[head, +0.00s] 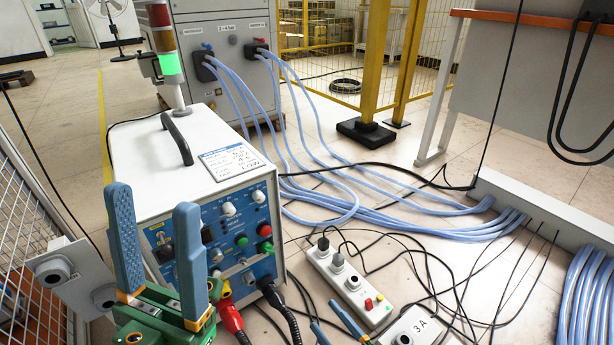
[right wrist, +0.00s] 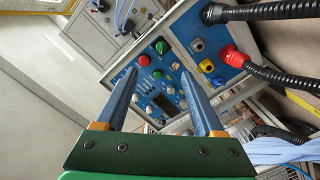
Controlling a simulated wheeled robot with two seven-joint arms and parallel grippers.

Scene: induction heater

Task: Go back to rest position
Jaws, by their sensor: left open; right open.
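My left gripper (head: 153,200) is large at the lower left of the head view. Its two blue fingers point up and stand apart with nothing between them, in front of the heater unit. My right gripper (head: 325,314) shows only in part at the bottom edge. In the right wrist view its blue fingers (right wrist: 158,75) are spread and empty. The white induction heater unit (head: 150,155) has a blue front panel (head: 215,235) with knobs and buttons. That panel also shows beyond the right fingers in the right wrist view (right wrist: 187,33). I cannot tell the gap to it.
A power strip (head: 345,283) and several black cables lie on the floor right of the unit. Blue hoses (head: 340,210) run from a grey cabinet (head: 222,50) to a floor duct (head: 550,215). A mesh fence (head: 30,220) stands at left. A signal tower (head: 168,60) glows green.

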